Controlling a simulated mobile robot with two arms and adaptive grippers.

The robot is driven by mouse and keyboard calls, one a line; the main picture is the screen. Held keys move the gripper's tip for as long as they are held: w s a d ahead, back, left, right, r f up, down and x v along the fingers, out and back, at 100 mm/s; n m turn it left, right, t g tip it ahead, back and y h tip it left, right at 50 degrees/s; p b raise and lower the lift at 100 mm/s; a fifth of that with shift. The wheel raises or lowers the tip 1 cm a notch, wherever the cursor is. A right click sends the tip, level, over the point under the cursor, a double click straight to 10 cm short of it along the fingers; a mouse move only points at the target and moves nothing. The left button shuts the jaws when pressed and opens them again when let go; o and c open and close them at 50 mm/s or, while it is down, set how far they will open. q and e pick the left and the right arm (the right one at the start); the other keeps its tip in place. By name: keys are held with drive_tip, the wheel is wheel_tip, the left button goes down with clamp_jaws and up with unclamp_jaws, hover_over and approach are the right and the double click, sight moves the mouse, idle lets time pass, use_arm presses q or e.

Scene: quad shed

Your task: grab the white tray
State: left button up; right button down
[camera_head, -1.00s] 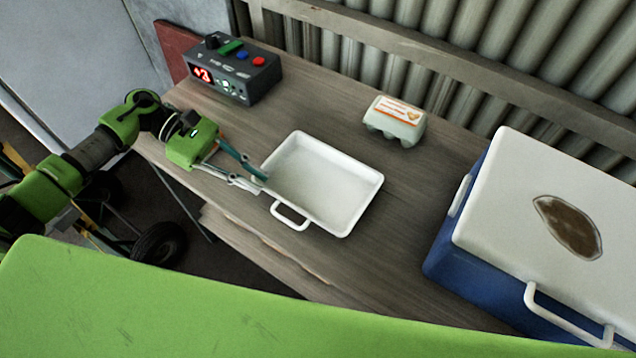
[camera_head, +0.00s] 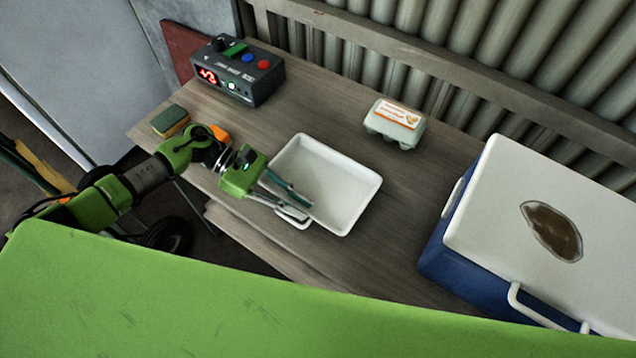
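The white tray (camera_head: 345,192) is an empty, shallow rectangular pan lying on the wooden bench, with a loop handle (camera_head: 288,222) on its near left side. My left gripper (camera_head: 309,211) reaches in from the left over the tray's near left edge. Its teal finger is over the tray's inside and its grey finger is lower, by the rim and handle. A gap shows between the fingers, so it looks open. The fingers partly cover the handle, and whether they touch the tray cannot be told. My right gripper is not in view.
A dark control box (camera_head: 238,72) with a red display stands at the back left. A green and yellow sponge (camera_head: 170,121) lies near the left edge. An egg carton (camera_head: 395,122) sits behind the tray. A blue cooler (camera_head: 455,235) with a white lid stands at the right.

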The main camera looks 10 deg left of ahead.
use_arm(q)
clamp_jaws()
